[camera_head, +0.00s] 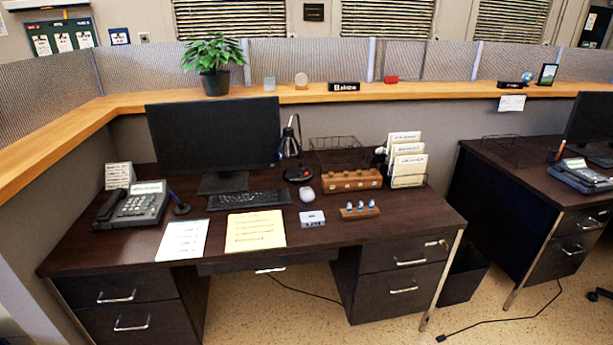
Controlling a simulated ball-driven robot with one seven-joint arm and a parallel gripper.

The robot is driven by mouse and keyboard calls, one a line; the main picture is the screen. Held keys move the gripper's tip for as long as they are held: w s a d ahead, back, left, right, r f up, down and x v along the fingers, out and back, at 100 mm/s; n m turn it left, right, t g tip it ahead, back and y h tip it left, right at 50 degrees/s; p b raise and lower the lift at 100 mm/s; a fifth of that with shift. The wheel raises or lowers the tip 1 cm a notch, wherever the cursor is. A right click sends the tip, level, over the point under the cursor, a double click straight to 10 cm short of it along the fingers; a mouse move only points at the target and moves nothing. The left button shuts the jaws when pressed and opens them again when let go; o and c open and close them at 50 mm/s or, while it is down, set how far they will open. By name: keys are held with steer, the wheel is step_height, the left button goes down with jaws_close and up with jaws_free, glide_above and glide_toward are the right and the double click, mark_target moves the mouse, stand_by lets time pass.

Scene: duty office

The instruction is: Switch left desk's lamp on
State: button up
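The left desk (225,238) is a dark wood desk with drawers on both sides. A black desk lamp (290,146) stands on it, just right of the monitor, with its head tilted down over a round base (298,174). I see no glow from the lamp. Its switch is too small to make out. My gripper is not in view.
Papers (255,231) and a phone (133,204) lie in front. A bin (463,274) stands between the desks.

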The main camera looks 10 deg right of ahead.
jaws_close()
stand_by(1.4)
